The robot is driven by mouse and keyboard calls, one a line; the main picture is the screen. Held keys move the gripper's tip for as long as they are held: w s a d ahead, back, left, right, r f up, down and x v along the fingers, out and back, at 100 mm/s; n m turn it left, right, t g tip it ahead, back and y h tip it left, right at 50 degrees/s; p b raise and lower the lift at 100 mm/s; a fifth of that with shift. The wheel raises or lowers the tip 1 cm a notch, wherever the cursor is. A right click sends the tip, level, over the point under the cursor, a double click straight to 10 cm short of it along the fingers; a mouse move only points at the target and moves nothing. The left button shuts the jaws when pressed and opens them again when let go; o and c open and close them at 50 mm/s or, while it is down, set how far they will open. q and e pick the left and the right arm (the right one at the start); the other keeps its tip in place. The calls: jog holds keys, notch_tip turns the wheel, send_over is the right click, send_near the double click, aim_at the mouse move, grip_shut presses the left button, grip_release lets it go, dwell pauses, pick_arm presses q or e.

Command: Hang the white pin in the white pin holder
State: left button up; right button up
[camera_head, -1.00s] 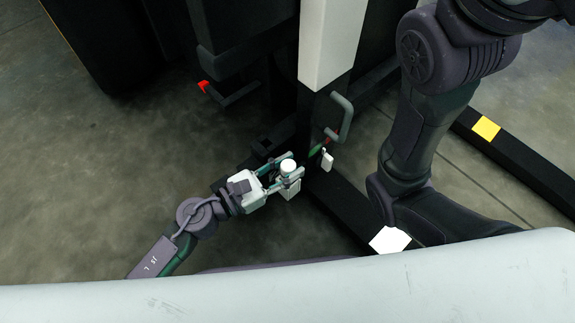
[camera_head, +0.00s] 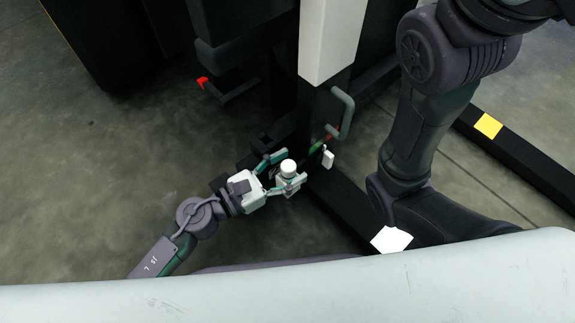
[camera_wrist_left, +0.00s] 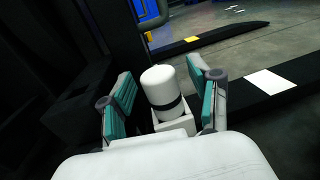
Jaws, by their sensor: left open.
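The white pin (camera_head: 288,166) is a short upright cylinder with a rounded top. In the left wrist view the pin (camera_wrist_left: 161,86) has a black band low down, and its lower end sits in the square white pin holder (camera_wrist_left: 177,126). The holder (camera_head: 289,187) shows below the pin in the head view. My left gripper (camera_head: 287,168) is open, with one finger on each side of the pin. In the left wrist view its teal finger pads (camera_wrist_left: 163,96) stand apart from the pin, with gaps on both sides. My right gripper is not in view.
Dark machine framework with a white column (camera_head: 331,40) stands beyond the pin. A grey handle (camera_head: 346,112) and a small white tag (camera_head: 328,160) are just right of it. A dark floor beam (camera_head: 345,213) runs to the lower right. Open floor lies at left.

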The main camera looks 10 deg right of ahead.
pick_arm(q)
jog(key=v, duration=1.2)
